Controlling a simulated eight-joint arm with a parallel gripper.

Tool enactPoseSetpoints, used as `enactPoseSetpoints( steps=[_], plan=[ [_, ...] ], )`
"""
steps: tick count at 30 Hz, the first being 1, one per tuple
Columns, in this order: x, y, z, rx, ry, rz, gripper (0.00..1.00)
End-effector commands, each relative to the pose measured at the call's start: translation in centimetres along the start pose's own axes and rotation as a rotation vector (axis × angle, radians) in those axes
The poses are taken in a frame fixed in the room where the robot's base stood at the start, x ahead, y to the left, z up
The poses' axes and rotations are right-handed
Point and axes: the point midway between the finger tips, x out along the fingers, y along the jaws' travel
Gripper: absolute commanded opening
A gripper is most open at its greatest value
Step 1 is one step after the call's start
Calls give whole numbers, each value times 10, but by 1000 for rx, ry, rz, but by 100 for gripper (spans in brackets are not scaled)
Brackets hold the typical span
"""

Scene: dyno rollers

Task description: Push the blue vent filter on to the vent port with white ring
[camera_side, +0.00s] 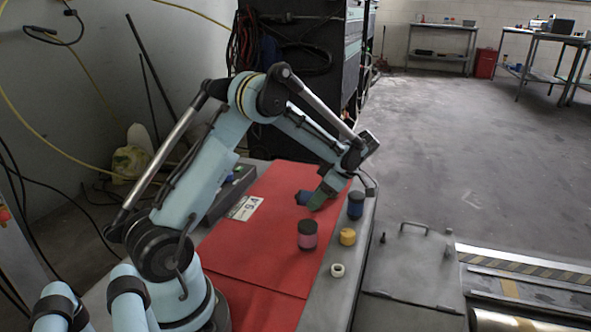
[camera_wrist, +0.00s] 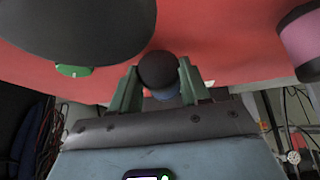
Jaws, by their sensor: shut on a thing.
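My gripper (camera_side: 312,201) is shut on the blue vent filter (camera_side: 302,197), held tilted low over the red mat. In the wrist view, the filter's dark round end and a little blue (camera_wrist: 160,93) show between my green fingers (camera_wrist: 158,82). A small white ring-shaped piece (camera_side: 336,270) sits near the mat's right front edge, apart from my gripper. I cannot tell whether it is the vent port with white ring. Another dark blue cylinder with a black top (camera_side: 355,205) stands upright to the right of my gripper.
A pink cylinder with a black top (camera_side: 307,234) and a yellow piece (camera_side: 347,237) stand near the mat's right side. The pink one shows in the wrist view (camera_wrist: 300,38). A large dark round thing (camera_wrist: 78,28) fills the wrist view's upper left. The red mat (camera_side: 255,245) has clear room.

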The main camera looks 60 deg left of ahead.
Motion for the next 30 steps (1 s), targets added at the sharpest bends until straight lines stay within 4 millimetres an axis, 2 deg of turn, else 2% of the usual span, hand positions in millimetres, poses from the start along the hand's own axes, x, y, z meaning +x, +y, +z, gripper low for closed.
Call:
enactPoseSetpoints(
  steps=[30],
  plan=[
    [-38, 0, -24, 0, 0, 0, 14]
  ],
)
